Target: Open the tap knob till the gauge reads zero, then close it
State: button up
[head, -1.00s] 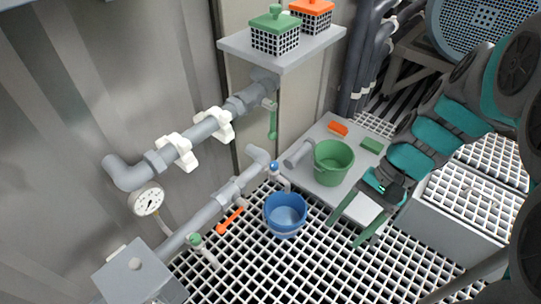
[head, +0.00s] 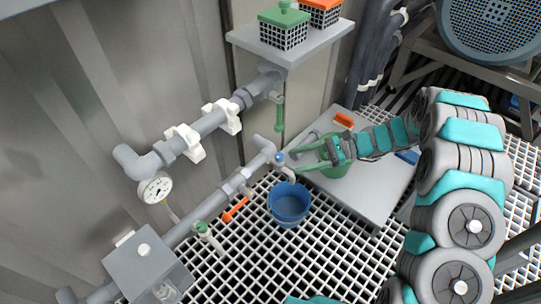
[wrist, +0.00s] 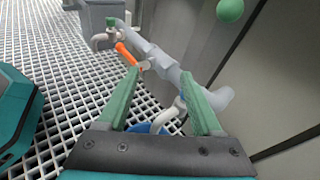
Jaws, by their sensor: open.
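A tap with a blue knob (head: 279,159) sits on the lower grey pipe, above a blue bucket (head: 289,203). My gripper (head: 293,161) is open and empty, its green fingertips just right of the blue knob. I cannot tell whether they touch it. In the wrist view, the white tap spout (wrist: 165,117) shows between the open fingers (wrist: 160,74), and the knob seems hidden behind the right finger. The round white gauge (head: 155,187) is on the wall pipe at left. Its needle is too small to read surely.
A second tap with a green knob (head: 201,227) and an orange lever (head: 235,208) are on the lower pipe. A shelf (head: 290,50) holds two baskets. The grating floor is open in front.

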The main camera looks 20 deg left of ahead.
aim_at(270, 157)
jog(key=w+a+f+m+t+y, duration=0.1)
jog(key=w+a+f+m+y, duration=0.2)
jog(key=w+f, duration=0.2)
jog(key=shift+f+x, duration=0.2)
jog(key=shift+x, duration=3.65)
jog(key=shift+s, duration=0.15)
grip_shut()
